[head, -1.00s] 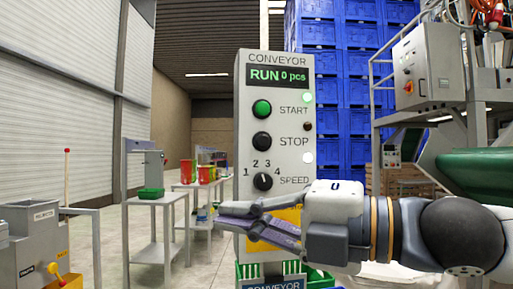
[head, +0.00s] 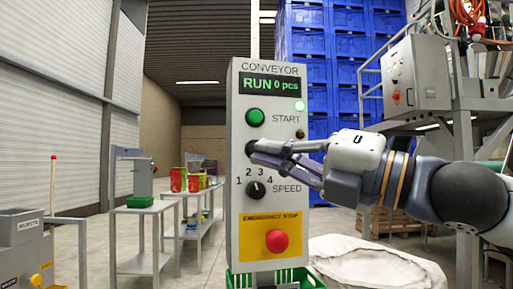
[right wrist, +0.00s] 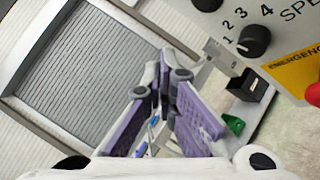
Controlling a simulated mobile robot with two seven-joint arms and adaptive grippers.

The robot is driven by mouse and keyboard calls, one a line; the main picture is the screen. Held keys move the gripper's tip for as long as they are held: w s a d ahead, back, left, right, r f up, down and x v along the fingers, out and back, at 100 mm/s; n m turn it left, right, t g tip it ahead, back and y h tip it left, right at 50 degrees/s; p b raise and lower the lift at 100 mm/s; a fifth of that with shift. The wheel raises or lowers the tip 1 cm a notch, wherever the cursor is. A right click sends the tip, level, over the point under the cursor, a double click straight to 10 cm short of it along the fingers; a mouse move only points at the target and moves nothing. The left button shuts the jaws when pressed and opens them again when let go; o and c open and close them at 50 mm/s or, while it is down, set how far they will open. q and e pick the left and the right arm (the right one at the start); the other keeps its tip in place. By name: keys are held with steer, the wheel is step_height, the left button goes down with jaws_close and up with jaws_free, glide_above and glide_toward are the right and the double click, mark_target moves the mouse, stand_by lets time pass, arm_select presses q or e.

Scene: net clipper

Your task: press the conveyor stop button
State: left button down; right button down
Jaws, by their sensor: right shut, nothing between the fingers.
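The grey conveyor panel (head: 238,215) stands upright in the middle of the head view, its display reading RUN 0 pcs. The black stop button (head: 249,147) sits below the green start button (head: 255,117) and is partly covered by my fingertips; the STOP label is hidden. My right gripper (head: 257,150) is shut and empty, reaching from the right with its tips at the stop button. I cannot tell whether they touch it. In the right wrist view, the gripper (right wrist: 165,75) shows purple finger pads beside the panel. My left gripper is not in view.
The speed knob (head: 256,190) and red emergency stop button (head: 277,241) are on the panel below my gripper. Blue crates (head: 318,80) are stacked behind. Side tables (head: 143,208) stand left, a white sack (head: 380,268) lower right. A grey control box (head: 418,75) is at upper right.

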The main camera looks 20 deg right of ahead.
glide_toward(233, 147)
steer(key=a+r, duration=0.1)
steer(key=a, duration=0.2)
steer(key=shift+w+d+p, duration=0.15)
steer(key=shift+w+p, duration=0.15)
steer(key=shift+w, duration=0.35)
stand_by(0.7)
steer(key=shift+w, duration=0.4)
steer(key=shift+w, duration=0.45)
stand_by(0.5)
stand_by(0.3)
steer(key=shift+s+b, duration=0.5)
steer(key=shift+s, duration=0.35)
